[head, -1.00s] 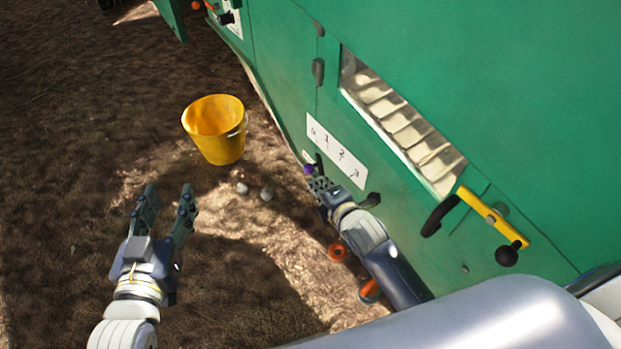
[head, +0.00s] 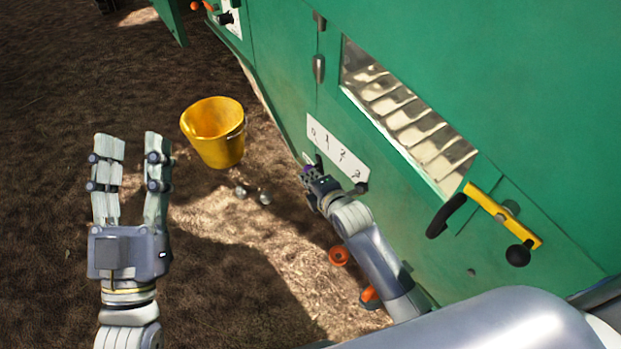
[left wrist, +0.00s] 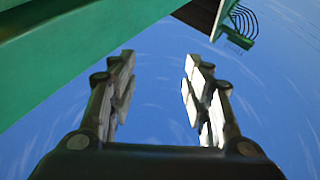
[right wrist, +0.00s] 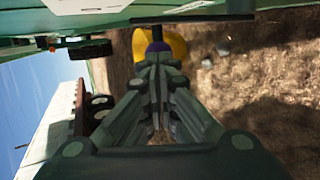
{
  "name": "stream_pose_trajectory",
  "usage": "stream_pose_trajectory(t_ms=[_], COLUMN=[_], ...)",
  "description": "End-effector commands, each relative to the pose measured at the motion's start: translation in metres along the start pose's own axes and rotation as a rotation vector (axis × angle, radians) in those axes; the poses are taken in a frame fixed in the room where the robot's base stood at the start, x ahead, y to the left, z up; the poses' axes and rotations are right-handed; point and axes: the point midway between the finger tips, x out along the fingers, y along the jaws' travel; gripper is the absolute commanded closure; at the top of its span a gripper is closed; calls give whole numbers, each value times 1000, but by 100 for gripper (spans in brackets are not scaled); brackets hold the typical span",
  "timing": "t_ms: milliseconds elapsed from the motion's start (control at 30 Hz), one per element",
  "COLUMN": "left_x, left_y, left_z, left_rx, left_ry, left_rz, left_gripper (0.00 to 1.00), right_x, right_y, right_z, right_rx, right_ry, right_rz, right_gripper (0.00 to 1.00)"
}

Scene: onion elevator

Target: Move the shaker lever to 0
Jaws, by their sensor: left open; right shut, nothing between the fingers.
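The number plate (head: 338,150), white with a row of dark digits, is on the green machine wall. The shaker lever's purple knob (head: 306,171) shows at the left, low-numbered end of the plate. My right gripper (head: 309,178) is shut with nothing between its fingers, and its tips are right at the knob. In the right wrist view the purple knob (right wrist: 157,47) sits just beyond the closed fingertips (right wrist: 157,62); I cannot tell whether they touch. Most of the lever is hidden. My left gripper (head: 130,148) is open and empty, raised over the ground at the left.
A yellow bucket (head: 216,135) stands on the soil near the wall, with small round objects (head: 264,198) beside it. A yellow handle with a black ball (head: 518,255) is at the right of the wall. Orange knobs (head: 339,257) lie low, near my right arm.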

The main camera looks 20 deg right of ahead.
Motion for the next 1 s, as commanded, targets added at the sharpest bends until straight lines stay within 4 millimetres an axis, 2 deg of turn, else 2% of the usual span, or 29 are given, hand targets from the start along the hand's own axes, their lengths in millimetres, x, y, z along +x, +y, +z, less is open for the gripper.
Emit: stream_pose_trajectory(t_ms=[433,667,1000], left_x=[1,-4,-34], left_y=[0,-6,-15], left_z=[2,39,99], left_rx=[0,8,18], left_ry=[-15,-220,-567], left_rz=[0,-11,-30], left_gripper=[55,55,55], right_x=[0,2,7], right_y=[1,4,6], right_z=[0,-1,-3], right_rx=[-1,-5,-10], right_ry=[0,3,6], right_rz=[-2,-22,-57], right_gripper=[100,100,100])
